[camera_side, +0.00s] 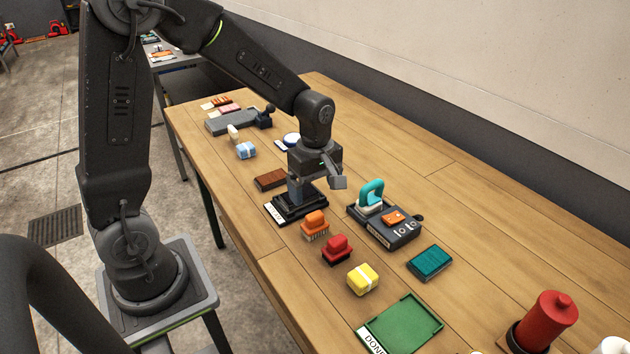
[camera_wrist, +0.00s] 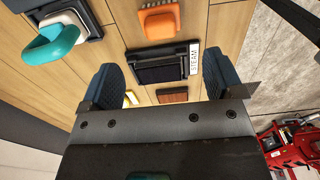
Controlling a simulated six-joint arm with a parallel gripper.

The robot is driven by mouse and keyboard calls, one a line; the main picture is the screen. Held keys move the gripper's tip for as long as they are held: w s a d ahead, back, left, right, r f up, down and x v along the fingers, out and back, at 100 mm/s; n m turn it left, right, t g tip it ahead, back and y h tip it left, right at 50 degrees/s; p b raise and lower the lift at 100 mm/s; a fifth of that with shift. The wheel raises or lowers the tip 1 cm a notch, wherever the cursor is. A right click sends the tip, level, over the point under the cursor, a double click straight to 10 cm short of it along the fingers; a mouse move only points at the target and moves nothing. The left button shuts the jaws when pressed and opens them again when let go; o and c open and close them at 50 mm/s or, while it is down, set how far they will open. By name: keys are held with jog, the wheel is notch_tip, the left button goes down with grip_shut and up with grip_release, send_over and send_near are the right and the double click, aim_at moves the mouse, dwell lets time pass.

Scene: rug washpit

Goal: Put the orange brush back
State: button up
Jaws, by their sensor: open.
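The orange brush (camera_side: 315,222) stands on the table, bristles down, between a black tray (camera_side: 283,212) with a white label and a red brush (camera_side: 337,247). My gripper (camera_side: 318,184) is open and empty, above or close to the black tray; I cannot tell its exact height. In the wrist view, the black tray (camera_wrist: 160,68), labelled STEAM, shows between my two spread fingers (camera_wrist: 162,78). The orange brush (camera_wrist: 159,20) is at the top of that view, beyond the tray and apart from my fingers.
A teal-handled tool (camera_side: 371,194) sits on a dark unit right of my gripper. A brown block (camera_side: 270,179) lies left of the tray. A yellow block (camera_side: 362,278), teal block (camera_side: 430,262), green DONE tray (camera_side: 416,318) and red bottle (camera_side: 548,320) stand nearer the camera.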

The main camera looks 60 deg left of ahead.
jog(key=shift+r, duration=0.8)
jog(key=s+d+r+m+t, duration=0.2)
jog(key=s+r+m, duration=0.4)
jog(key=m, duration=0.3)
jog(key=s+d+r+m+t, duration=0.3)
jog(key=s+r+m, duration=0.3)
jog(key=s+m, duration=0.2)
jog(key=shift+s+r+m+t, duration=0.3)
jog(key=shift+s+r+m, duration=0.1)
jog(key=shift+m, duration=0.1)
